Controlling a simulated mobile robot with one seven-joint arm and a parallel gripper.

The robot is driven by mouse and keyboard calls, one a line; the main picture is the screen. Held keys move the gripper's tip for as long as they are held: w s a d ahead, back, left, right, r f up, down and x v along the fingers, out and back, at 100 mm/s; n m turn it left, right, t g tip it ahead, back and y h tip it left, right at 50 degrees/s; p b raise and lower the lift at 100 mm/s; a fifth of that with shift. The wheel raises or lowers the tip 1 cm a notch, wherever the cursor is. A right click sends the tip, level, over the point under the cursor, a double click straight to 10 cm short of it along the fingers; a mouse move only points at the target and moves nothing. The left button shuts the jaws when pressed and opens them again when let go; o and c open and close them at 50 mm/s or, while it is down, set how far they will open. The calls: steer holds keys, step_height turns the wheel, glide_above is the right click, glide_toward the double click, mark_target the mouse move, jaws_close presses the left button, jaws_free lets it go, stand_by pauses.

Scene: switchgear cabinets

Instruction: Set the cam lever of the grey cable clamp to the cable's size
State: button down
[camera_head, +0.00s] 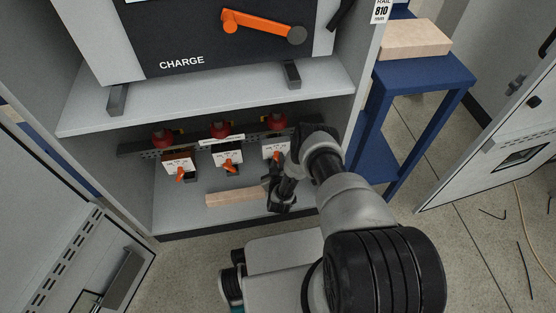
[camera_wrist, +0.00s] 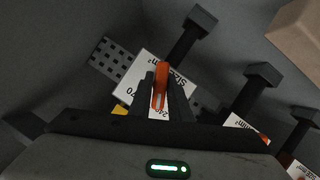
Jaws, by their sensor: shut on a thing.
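Three cable clamps sit in a row on a perforated rail in the cabinet's lower bay, each with a white size plate and an orange lever. The right clamp's plate (camera_head: 274,148) is partly hidden by my arm; I cannot tell its body colour. In the wrist view its plate (camera_wrist: 137,82) reads "SIZE mm²", with 70 and 240 partly visible. My gripper (camera_wrist: 162,98) is shut on this clamp's orange lever (camera_wrist: 161,72), with a finger on each side. The lever lies across the plate, and the fingers hide part of the scale. A brown clamp (camera_head: 179,153) and a dark clamp (camera_head: 227,152) stand to the left.
A wooden block (camera_head: 236,196) lies on the bay floor in front of the clamps. Above is a shelf (camera_head: 200,97) with a "CHARGE" unit (camera_head: 180,50) and its orange handle (camera_head: 260,23). A blue table (camera_head: 425,72) stands right. Open doors flank the cabinet.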

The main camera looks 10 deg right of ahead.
steer(key=shift+d+m+y, duration=0.1)
steer(key=shift+m+y, duration=1.1)
steer(key=shift+m, duration=0.5)
steer(key=c, duration=1.7)
jaws_free()
steer(key=shift+s+r, duration=0.1)
